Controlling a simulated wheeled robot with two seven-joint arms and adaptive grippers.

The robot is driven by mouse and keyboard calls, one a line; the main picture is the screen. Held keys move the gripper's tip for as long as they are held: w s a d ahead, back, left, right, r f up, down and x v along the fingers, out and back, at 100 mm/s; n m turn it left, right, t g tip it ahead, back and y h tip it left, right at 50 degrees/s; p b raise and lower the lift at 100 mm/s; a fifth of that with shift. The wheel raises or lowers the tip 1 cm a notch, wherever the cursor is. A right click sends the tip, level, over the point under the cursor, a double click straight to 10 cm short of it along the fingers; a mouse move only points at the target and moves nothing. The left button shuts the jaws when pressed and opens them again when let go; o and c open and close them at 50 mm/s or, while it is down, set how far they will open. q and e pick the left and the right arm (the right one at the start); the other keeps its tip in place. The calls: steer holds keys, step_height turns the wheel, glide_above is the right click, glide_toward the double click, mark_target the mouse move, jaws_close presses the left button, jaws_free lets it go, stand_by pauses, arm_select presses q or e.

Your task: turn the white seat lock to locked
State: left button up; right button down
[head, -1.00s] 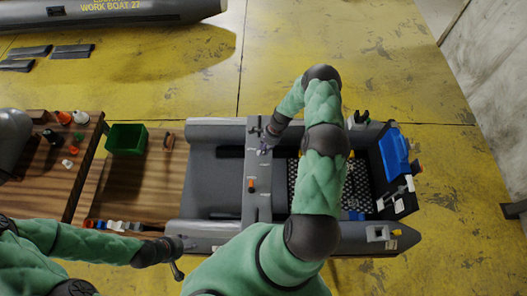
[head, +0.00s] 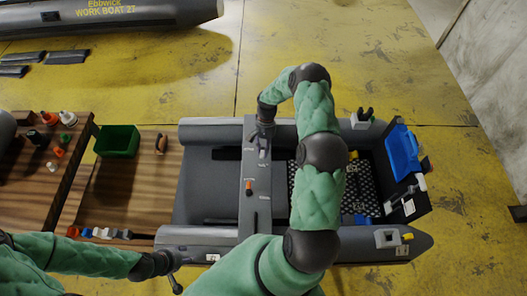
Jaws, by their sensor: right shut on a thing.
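The grey seat (head: 249,215) lies across the grey inflatable boat. The white seat lock (head: 262,155) is a small pale piece near the seat's far end. My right gripper (head: 263,146) reaches down over it from the far side and is shut on it. The fingers partly hide the lock, so I cannot tell its exact angle. An orange knob (head: 249,187) sits on the seat, nearer to me. My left gripper (head: 179,266) is at the boat's near left corner, away from the lock. Its fingers are too small and dark to read.
A wooden table with a green bin (head: 118,141) and small coloured parts stands left of the boat. My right arm covers part of the boat's middle.

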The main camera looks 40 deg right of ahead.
steer(key=shift+f+n+g+b, duration=0.1)
steer(key=shift+n+g+b, duration=0.3)
steer(key=shift+n, duration=0.4)
steer(key=shift+h, duration=0.3)
steer(key=c, duration=1)
jaws_free()
steer(key=v, duration=1.2)
steer(key=shift+s, duration=0.1)
